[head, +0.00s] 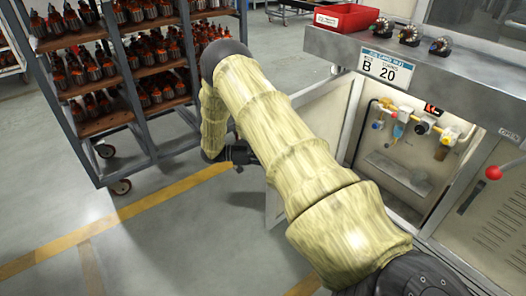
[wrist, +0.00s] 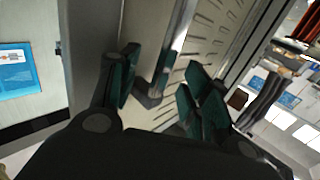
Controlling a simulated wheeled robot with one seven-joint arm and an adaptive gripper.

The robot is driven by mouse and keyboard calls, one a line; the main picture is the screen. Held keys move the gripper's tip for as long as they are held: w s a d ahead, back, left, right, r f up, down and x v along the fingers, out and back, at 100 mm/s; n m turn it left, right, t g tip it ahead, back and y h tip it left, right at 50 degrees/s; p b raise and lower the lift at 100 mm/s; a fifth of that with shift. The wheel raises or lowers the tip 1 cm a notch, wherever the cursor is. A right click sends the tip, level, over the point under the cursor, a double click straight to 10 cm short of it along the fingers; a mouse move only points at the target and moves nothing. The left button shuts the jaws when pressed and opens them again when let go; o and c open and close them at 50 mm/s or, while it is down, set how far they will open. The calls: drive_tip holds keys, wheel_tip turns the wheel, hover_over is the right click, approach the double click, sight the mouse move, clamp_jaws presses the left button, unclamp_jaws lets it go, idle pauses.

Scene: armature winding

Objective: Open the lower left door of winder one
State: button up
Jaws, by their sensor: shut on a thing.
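The lower left door (head: 275,207) of the winder stands swung out from the cabinet, mostly hidden behind my arm. The open compartment (head: 400,165) shows valves and regulators with blue and yellow parts. My gripper (head: 240,157) is at the door's outer side, left of my arm in the head view. In the wrist view, the teal-padded fingers of my gripper (wrist: 160,90) are shut on the door's metal handle (wrist: 172,50), in front of the slotted door panel (wrist: 205,45). The exact contact is partly hidden.
A wheeled rack (head: 127,75) with several armatures stands close to my gripper on the left. The winder's grey top (head: 455,85) carries a red bin (head: 345,17) and a "B 20" sign (head: 386,68). Floor with yellow lines is clear at lower left.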

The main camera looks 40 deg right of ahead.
drive_tip(key=o, duration=0.4)
drive_tip(key=shift+w+d+r, duration=0.15)
drive_tip(key=shift+w+d, duration=0.05)
drive_tip(key=shift+d, duration=0.75)
drive_tip(key=shift+c, duration=0.3)
drive_tip(key=o, duration=0.9)
drive_tip(key=shift+a, duration=0.15)
drive_tip(key=shift+c, duration=1)
drive_tip(key=shift+w+a, duration=0.1)
drive_tip(key=shift+w+a, duration=0.2)
drive_tip(key=shift+c, duration=0.6)
drive_tip(key=v, duration=1.1)
drive_tip(key=shift+w+a, duration=0.15)
drive_tip(key=shift+a, duration=0.15)
drive_tip(key=shift+c, duration=0.6)
